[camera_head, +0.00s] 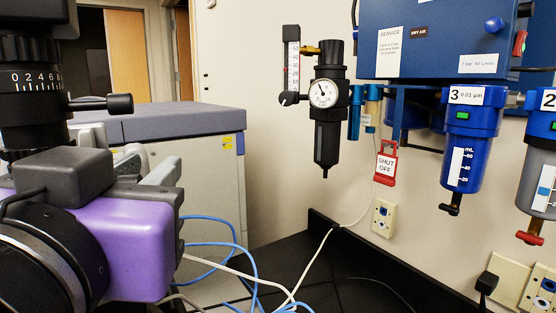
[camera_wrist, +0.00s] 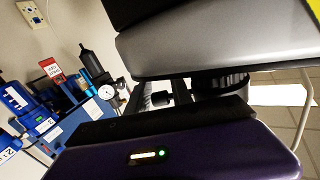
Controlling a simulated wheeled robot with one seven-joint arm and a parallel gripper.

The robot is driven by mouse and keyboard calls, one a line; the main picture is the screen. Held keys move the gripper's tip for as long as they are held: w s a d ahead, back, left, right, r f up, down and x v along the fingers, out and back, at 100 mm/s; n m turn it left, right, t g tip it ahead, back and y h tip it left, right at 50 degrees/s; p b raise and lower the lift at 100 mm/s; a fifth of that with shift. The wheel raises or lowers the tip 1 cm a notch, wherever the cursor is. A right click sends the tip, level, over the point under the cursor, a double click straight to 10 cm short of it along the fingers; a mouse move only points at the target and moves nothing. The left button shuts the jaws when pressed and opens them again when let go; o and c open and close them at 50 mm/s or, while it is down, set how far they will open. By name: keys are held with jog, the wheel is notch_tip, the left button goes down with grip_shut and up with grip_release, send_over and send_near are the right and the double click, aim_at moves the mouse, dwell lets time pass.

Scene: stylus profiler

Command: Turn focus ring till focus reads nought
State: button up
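The focus ring (camera_head: 32,80) is a black cylinder at the left edge of the head view, with a white scale reading 0, 2, 4, 6, 8 from left to right. No index mark for the reading can be made out. A short black lever (camera_head: 100,103) with a thick end sticks out to the right below the scale. My gripper (camera_head: 155,175) shows as grey parts below the lever, partly hidden behind a purple and black body. In the wrist view, a dark knob (camera_wrist: 161,98) shows between the grey part above and the purple part below. Finger opening and contact are unclear.
A grey cabinet (camera_head: 190,185) stands behind. A black regulator with a round gauge (camera_head: 323,94), a red shut-off tag (camera_head: 386,165) and blue filter bowls (camera_head: 466,150) hang on the wall at right. Blue and white cables (camera_head: 240,262) run low across the black bench (camera_head: 340,262).

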grip_shut()
dwell(1.4)
